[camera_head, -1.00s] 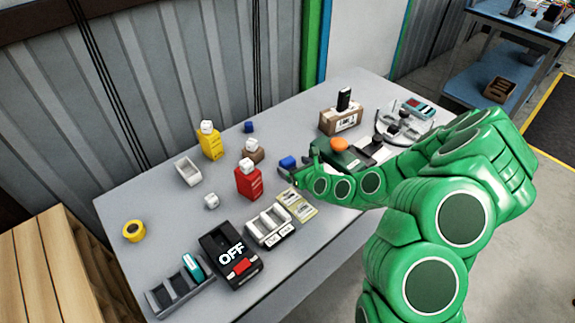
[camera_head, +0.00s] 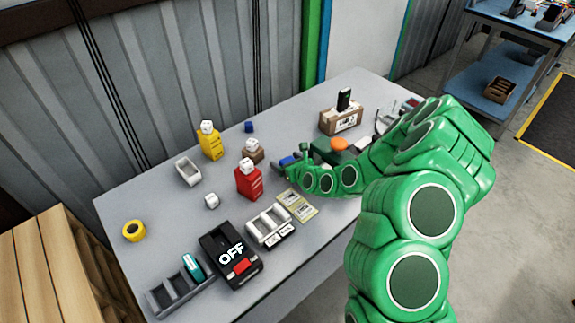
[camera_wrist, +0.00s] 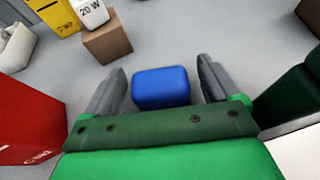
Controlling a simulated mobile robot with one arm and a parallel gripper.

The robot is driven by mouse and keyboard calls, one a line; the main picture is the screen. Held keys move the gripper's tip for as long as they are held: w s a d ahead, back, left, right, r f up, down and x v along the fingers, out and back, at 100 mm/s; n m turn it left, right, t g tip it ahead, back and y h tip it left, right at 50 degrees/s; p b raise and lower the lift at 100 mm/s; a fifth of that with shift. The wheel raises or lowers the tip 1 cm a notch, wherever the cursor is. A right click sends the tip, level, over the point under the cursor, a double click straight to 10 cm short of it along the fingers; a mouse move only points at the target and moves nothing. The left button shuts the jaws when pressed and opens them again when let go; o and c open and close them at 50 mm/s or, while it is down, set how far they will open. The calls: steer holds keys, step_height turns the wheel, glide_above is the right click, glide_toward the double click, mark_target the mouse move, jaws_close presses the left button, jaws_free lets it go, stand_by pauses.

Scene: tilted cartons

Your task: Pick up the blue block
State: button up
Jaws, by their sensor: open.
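The blue block (camera_wrist: 161,88) lies on the grey table in the wrist view, between the two fingers of my gripper (camera_wrist: 160,90). Grey table shows between the block and each finger, so neither finger appears to touch it. My gripper is open. In the head view the blue block (camera_head: 288,160) is partly hidden by the end of my green arm, and my gripper (camera_head: 282,168) is small there. A second small blue piece (camera_head: 249,127) stands farther back on the table.
A red carton (camera_head: 248,183) stands close left of my gripper, with a white cube on top. A brown box (camera_head: 253,154) and a yellow carton (camera_head: 210,144) stand behind. A dark green object (camera_head: 325,152) is close on the right. Table between the block and brown box is clear.

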mark_target(287, 159)
steer(key=c, duration=1.1)
steer(key=shift+r, duration=0.1)
steer(key=shift+r, duration=4.9)
